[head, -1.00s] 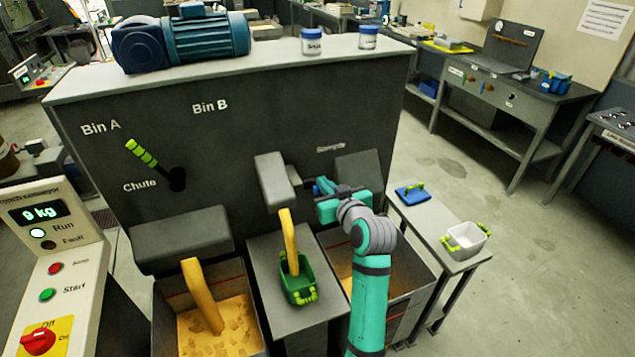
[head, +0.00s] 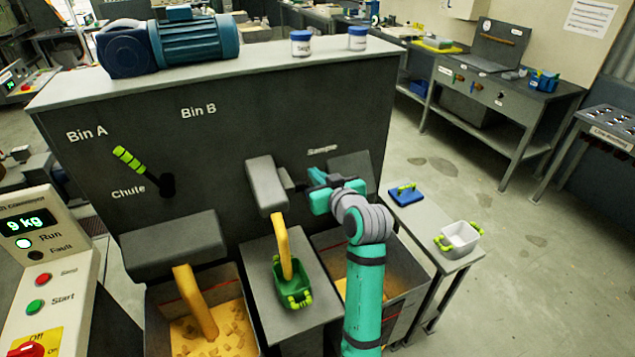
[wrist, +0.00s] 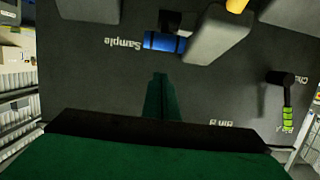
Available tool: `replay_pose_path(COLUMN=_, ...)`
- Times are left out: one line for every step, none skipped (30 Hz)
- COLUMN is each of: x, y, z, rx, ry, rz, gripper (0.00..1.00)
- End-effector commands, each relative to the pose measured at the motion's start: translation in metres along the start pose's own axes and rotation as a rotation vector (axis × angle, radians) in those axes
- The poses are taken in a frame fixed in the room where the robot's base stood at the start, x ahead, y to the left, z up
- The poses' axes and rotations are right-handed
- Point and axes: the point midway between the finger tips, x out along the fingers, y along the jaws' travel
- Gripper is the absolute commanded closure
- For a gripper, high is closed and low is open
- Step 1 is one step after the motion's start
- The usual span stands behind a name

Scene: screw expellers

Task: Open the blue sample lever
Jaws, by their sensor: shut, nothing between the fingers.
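The blue sample lever (wrist: 165,42) shows in the wrist view as a short blue cylinder beside the upside-down word Sample, on the dark machine panel. In the head view it is mostly hidden behind my gripper (head: 314,184). My gripper is shut and empty, with its green fingers (wrist: 160,95) pointing at the panel. In the wrist view the fingertips appear just below the lever, and a gap shows in the picture between them. I cannot tell the depth between them.
A grey spout housing (head: 265,184) stands just left of my gripper. Below it a green container (head: 290,282) receives a yellow stream. A side table holds a white container (head: 460,238) and a blue lid (head: 406,194). The chute lever (head: 130,160) is at left.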

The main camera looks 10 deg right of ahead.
Motion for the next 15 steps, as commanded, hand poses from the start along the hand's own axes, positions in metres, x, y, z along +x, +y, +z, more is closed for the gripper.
replay_pose_path(x=-0.01, y=0.0, z=0.001, rx=0.0, ry=0.002, rz=0.001, gripper=1.0)
replay_pose_path(x=-0.015, y=0.0, z=0.001, rx=0.0, ry=0.004, rz=0.001, gripper=1.0)
replay_pose_path(x=-0.023, y=0.0, z=0.002, rx=0.0, ry=0.003, rz=0.001, gripper=1.0)
replay_pose_path(x=-0.029, y=0.001, z=0.001, rx=0.0, ry=0.005, rz=0.002, gripper=1.0)
replay_pose_path(x=-0.035, y=0.002, z=0.002, rx=0.0, ry=0.005, rz=0.004, gripper=1.0)
replay_pose_path(x=-0.043, y=0.003, z=0.002, rx=0.0, ry=0.005, rz=0.006, gripper=1.0)
replay_pose_path(x=-0.049, y=0.004, z=0.003, rx=0.001, ry=0.005, rz=0.008, gripper=1.0)
replay_pose_path(x=-0.055, y=0.005, z=0.003, rx=0.001, ry=0.006, rz=0.009, gripper=1.0)
replay_pose_path(x=-0.062, y=0.007, z=0.004, rx=0.001, ry=0.005, rz=0.011, gripper=1.0)
replay_pose_path(x=-0.067, y=0.008, z=0.004, rx=0.001, ry=0.006, rz=0.012, gripper=1.0)
replay_pose_path(x=-0.071, y=0.008, z=0.004, rx=0.001, ry=0.007, rz=0.014, gripper=1.0)
replay_pose_path(x=-0.076, y=0.009, z=0.005, rx=0.001, ry=0.006, rz=0.014, gripper=1.0)
replay_pose_path(x=-0.079, y=0.008, z=0.005, rx=0.001, ry=0.006, rz=0.013, gripper=1.0)
replay_pose_path(x=-0.081, y=0.007, z=0.005, rx=0.001, ry=0.006, rz=0.012, gripper=1.0)
replay_pose_path(x=-0.084, y=0.006, z=0.005, rx=0.001, ry=0.006, rz=0.01, gripper=1.0)
